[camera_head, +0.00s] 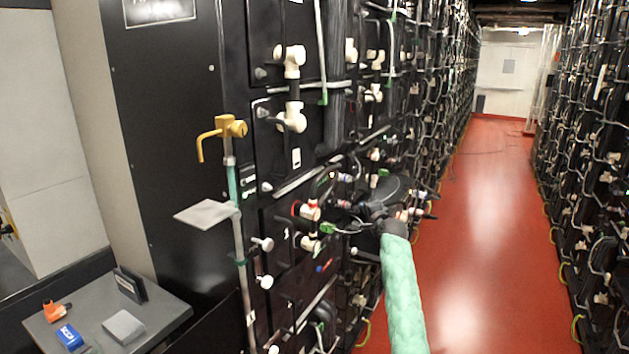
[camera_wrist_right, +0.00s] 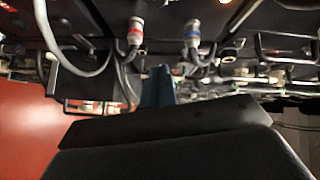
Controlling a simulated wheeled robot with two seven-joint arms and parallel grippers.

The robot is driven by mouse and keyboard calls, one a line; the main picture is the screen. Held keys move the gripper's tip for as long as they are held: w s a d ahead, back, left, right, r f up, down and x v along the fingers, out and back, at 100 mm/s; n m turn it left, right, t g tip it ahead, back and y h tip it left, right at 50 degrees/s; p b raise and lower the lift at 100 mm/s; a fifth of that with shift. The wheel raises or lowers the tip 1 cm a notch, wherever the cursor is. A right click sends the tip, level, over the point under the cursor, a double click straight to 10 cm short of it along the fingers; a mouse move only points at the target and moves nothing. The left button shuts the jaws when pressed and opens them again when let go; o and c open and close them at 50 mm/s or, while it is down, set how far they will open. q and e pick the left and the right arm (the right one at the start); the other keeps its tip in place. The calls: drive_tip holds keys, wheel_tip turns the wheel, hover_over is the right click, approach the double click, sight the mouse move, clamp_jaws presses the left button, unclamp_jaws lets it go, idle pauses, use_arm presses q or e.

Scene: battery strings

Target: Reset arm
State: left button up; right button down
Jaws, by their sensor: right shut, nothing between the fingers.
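My right arm comes up from the bottom of the head view in a pale green sleeve. Its dark right gripper (camera_head: 348,207) is shut and empty, in front of the black battery rack (camera_head: 300,265). In the right wrist view the dark gripper body fills the bottom, and the shut fingers (camera_wrist_right: 157,88) point at the rack front. A red-ringed connector (camera_wrist_right: 135,32) and a blue-ringed connector (camera_wrist_right: 193,33) sit beyond the fingers, apart from them. Whether the gripper touches the rack cannot be told. My left gripper is in neither view.
A yellow valve-like fitting (camera_head: 222,130) and a small grey shelf (camera_head: 206,214) stick out at the rack's left end. A grey side table (camera_head: 170,308) at bottom left holds small items. The red aisle floor (camera_head: 490,240) is clear; another rack (camera_head: 590,170) lines its right.

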drive_tip(key=s+a+f+n+g+h, duration=0.1)
drive_tip(key=s+a+f+n+g, duration=0.3)
drive_tip(key=s+f, duration=0.8)
drive_tip(key=s+d+f+n+g+h, duration=0.15)
drive_tip(key=s+f+n, duration=0.35)
drive_tip(key=s+f, duration=0.75)
drive_tip(key=s+a+f+n+g, duration=0.4)
drive_tip(key=s+f, duration=0.3)
drive_tip(key=f, duration=1)
drive_tip(key=s+f+g, duration=0.2)
drive_tip(key=s+f, duration=0.6)
drive_tip(key=s, duration=0.7)
drive_tip(key=s+f+n+g, duration=0.1)
drive_tip(key=s+f+g, duration=0.1)
drive_tip(key=s+f, duration=0.7)
drive_tip(key=s+f+g, duration=0.2)
drive_tip(key=s+f, duration=0.6)
drive_tip(key=s, duration=1.4)
drive_tip(key=shift+f+n, duration=0.3)
drive_tip(key=shift+f, duration=0.05)
drive_tip(key=shift+h, duration=0.25)
